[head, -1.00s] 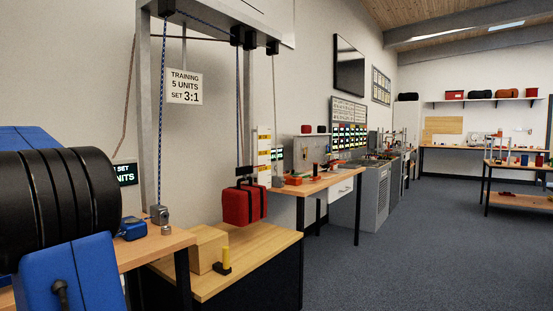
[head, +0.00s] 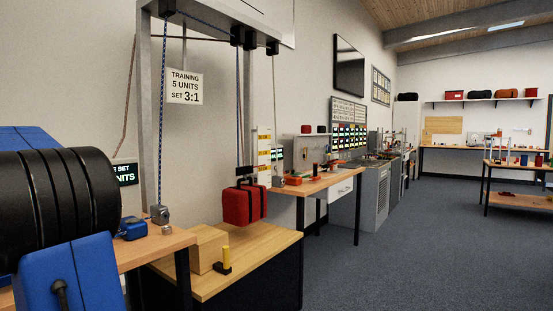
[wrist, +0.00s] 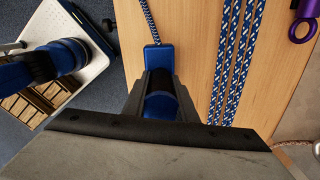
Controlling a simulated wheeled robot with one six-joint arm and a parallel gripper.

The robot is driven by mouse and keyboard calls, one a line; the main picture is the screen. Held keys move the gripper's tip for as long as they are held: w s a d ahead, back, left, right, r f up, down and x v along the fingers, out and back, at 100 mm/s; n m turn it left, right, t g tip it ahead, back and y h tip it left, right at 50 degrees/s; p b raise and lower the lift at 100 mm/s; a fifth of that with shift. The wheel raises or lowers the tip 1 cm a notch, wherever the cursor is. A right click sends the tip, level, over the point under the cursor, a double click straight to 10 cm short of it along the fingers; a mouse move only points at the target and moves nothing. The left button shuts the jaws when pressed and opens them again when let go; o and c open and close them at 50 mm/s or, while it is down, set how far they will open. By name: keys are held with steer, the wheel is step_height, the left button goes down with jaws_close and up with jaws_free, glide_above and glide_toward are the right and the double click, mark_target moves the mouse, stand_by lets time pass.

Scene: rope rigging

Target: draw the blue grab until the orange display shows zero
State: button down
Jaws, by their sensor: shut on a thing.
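In the wrist view my gripper (wrist: 160,100) is shut on the blue grab (wrist: 158,57), which lies over the wooden bench. A blue-and-white rope (wrist: 150,22) leaves the grab's far end. In the head view my gripper is hidden behind my arm at left. A red bag with black straps (head: 243,204) hangs from lines under the metal frame, above the low wooden bench. No orange display can be made out. A dark display with pale green text (head: 125,174) is partly covered by my arm, and only bits of words show.
Several rope strands (wrist: 237,60) lie right of my gripper, with a purple ring (wrist: 303,28) beyond. A sign reading 3:1 (head: 185,87) hangs on the frame. Clear floor lies at right.

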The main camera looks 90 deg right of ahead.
steer(key=shift+w+a, duration=0.1)
stand_by(0.5)
steer(key=c, duration=1.5)
jaws_free()
steer(key=shift+o, duration=0.2)
